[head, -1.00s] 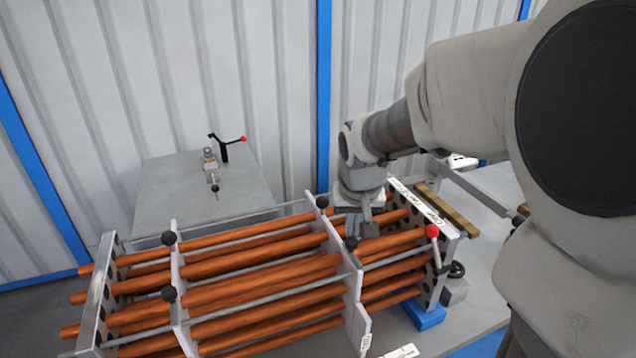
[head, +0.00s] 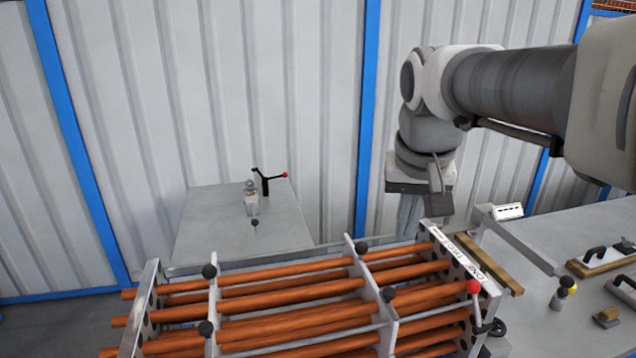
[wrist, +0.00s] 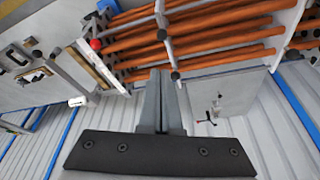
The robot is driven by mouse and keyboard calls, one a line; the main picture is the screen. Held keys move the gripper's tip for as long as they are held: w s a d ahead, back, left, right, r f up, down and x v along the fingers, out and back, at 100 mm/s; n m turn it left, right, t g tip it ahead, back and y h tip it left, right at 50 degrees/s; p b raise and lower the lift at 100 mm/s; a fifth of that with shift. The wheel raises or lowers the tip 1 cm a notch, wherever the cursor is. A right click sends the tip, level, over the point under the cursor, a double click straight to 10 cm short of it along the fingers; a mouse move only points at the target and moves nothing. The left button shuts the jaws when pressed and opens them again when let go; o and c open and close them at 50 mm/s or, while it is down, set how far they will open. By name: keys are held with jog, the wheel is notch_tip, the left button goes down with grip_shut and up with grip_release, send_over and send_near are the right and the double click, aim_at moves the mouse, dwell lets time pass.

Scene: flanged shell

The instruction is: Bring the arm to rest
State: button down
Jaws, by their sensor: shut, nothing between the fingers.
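My gripper (head: 410,215) hangs from my raised arm in the head view, above and behind the right end of the tube bundle. In the wrist view my gripper's fingers (wrist: 162,75) are together, with nothing between them. The tube bundle (head: 290,325), copper-coloured rods through grey plates, lies below and in front of it. In the wrist view the tubes (wrist: 210,45) show past the fingertips. The gripper appears clear of the bundle.
A grey side table (head: 205,235) with a small clamp (head: 251,196) and a red-tipped lever (head: 268,180) stands at the back left. A ribbed wall (head: 300,60) stands behind.

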jog(key=shift+s+r, duration=0.1)
dwell(0.3)
jog(key=s+f+n+t, duration=0.1)
jog(key=s+f, duration=0.3)
jog(key=s, duration=0.3)
jog(key=s+a+f+n, duration=0.1)
jog(key=s+f, duration=0.3)
jog(key=s, duration=0.2)
jog(key=shift+s+a+t+y, duration=0.15)
jog(key=shift+s+t+y, duration=0.25)
jog(key=shift+a+r, duration=0.1)
jog(key=shift+a, duration=0.1)
dwell(0.4)
